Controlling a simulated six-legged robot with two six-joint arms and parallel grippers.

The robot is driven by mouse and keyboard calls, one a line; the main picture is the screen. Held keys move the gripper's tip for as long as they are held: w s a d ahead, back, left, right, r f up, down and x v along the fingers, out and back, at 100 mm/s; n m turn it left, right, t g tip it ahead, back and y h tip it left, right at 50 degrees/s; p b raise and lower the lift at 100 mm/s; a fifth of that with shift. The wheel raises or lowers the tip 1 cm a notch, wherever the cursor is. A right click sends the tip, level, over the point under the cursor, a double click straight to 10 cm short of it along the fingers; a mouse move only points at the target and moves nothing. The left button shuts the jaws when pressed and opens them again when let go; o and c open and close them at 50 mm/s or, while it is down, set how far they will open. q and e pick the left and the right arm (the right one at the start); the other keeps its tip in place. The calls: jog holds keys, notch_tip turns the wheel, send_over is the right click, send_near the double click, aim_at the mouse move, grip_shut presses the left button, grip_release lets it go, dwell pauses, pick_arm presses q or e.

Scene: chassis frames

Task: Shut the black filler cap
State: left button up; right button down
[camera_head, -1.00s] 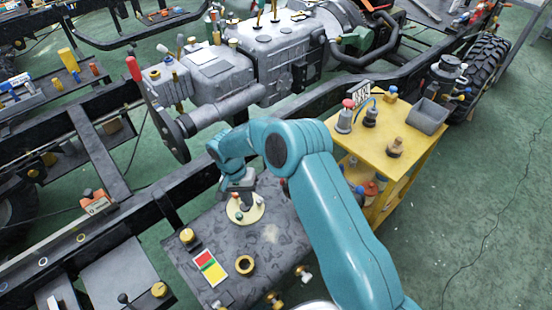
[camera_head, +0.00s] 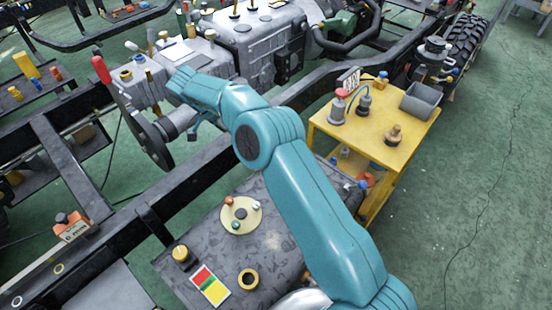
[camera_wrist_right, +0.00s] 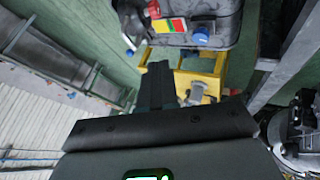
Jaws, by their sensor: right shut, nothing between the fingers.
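A dark speckled tank (camera_head: 215,235) lies in the lower middle of the head view. A brass ring with a dark middle (camera_head: 248,280) sits on its top, near the red, yellow and green label (camera_head: 209,285). I cannot tell whether this dark middle is the black filler cap or an opening, and no cap shows clearly elsewhere. My right arm crosses above the tank's right side and reaches to the upper left. My right gripper (camera_wrist_right: 156,85) shows in the wrist view with its dark fingers shut and empty. It is apart from the tank. My left gripper is not in view.
A round cream plate with small coloured knobs (camera_head: 241,215) and a brass knob (camera_head: 181,254) are also on the tank. A yellow cart (camera_head: 372,128) with bottles and a grey bin (camera_head: 420,101) stands to the right. A grey engine (camera_head: 270,45) is behind.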

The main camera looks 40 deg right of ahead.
jog(key=s+d+f, duration=0.1)
jog(key=s+f, duration=0.1)
jog(key=s+d+f, duration=0.1)
jog(key=s+f, duration=0.1)
jog(key=s, duration=0.1)
jog(key=s+d+f, duration=0.2)
jog(key=s, duration=0.1)
jog(key=shift+s+d+f+p, duration=0.1)
jog(key=shift+s+f+p, duration=0.1)
jog(key=shift+f+p, duration=0.2)
jog(key=shift+s+r, duration=0.1)
